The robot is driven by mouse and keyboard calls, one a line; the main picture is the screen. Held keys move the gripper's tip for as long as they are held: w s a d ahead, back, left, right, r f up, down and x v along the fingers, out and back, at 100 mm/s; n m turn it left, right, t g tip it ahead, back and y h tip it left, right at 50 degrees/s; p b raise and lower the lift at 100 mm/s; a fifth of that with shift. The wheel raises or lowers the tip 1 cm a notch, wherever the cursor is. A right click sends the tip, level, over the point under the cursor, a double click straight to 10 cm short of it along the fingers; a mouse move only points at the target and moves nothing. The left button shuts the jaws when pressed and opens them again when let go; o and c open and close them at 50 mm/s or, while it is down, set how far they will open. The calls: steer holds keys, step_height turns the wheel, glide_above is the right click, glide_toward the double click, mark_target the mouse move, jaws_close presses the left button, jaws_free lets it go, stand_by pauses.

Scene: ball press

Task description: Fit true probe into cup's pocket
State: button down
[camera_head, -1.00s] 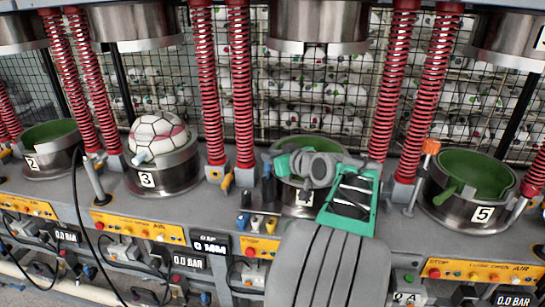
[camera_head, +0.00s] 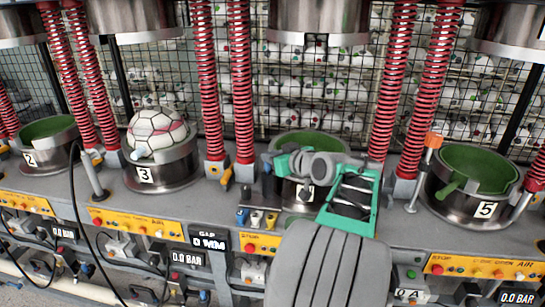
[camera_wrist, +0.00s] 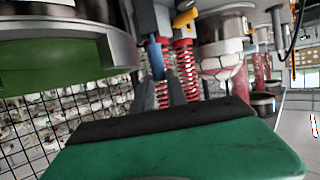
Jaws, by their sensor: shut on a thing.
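My gripper (camera_wrist: 165,92) shows in the wrist view with its two dark fingers close together on a slim blue piece (camera_wrist: 155,55), which I take to be a probe. In the head view my gripper (camera_head: 266,185) hangs just left of the middle cup, and its fingertips are too small to read. The middle cup (camera_head: 290,190) is a metal ring with a green lining, partly hidden behind my wrist. Its pocket cannot be made out. Below my gripper, a small rack holds blue (camera_head: 242,215), white (camera_head: 257,218) and yellow (camera_head: 271,219) pieces.
Cup 3 (camera_head: 160,177) holds a white panelled ball (camera_head: 157,133). Cup 5 (camera_head: 470,207) is empty, with a green lining and an orange-topped post (camera_head: 433,141) beside it. Red spring columns (camera_head: 243,85) stand beside the cups. A steel press head (camera_head: 318,22) hangs above the middle cup.

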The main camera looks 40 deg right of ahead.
steer(key=shift+f+b, duration=0.45)
steer(key=shift+f, duration=0.15)
steer(key=c, duration=1.3)
jaws_free()
steer(key=shift+o, duration=0.2)
steer(key=b+v, duration=0.1)
steer(key=v, duration=0.7)
